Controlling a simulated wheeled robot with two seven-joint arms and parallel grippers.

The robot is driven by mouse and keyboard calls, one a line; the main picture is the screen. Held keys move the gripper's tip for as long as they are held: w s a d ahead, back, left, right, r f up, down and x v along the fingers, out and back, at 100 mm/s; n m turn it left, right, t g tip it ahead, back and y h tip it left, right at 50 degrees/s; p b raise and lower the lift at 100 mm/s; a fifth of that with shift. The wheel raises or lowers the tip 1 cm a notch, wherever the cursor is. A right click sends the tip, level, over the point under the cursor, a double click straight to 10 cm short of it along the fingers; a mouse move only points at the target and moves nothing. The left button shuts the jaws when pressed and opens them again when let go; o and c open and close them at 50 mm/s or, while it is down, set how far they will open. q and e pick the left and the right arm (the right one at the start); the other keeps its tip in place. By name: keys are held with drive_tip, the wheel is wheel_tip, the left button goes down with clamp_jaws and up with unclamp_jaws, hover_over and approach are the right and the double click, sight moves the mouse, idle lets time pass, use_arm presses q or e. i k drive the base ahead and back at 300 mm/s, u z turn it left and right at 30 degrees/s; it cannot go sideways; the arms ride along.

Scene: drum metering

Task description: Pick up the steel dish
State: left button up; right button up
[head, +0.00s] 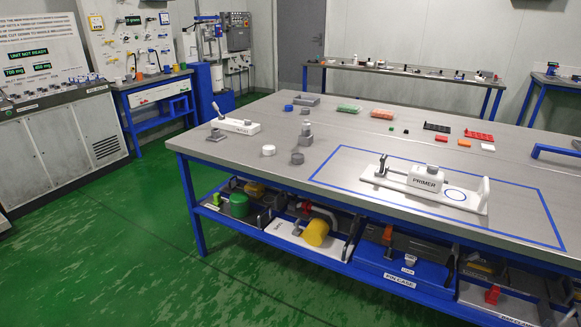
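No object is plainly recognisable as the steel dish at this size. A small round grey metal piece (297,158) sits on the near left part of the steel-topped table (345,125) and may be it. A whitish short cylinder (268,150) stands to its left, apart from it. A grey stepped block (305,137) stands just behind it. Neither of my grippers is in view.
A white PRIMER fixture (425,180) stands inside a blue outlined rectangle at the table's right. A white lever device (237,125) is at the left edge. Green (348,108) and orange (382,113) blocks lie farther back. Open green floor (130,240) lies left.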

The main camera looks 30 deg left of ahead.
sight(297, 158)
drive_tip(key=u, duration=1.8)
drive_tip(key=i, duration=1.15)
drive_tip(key=z, duration=0.3)
drive_tip(key=i, duration=1.05)
drive_tip(key=z, duration=1)
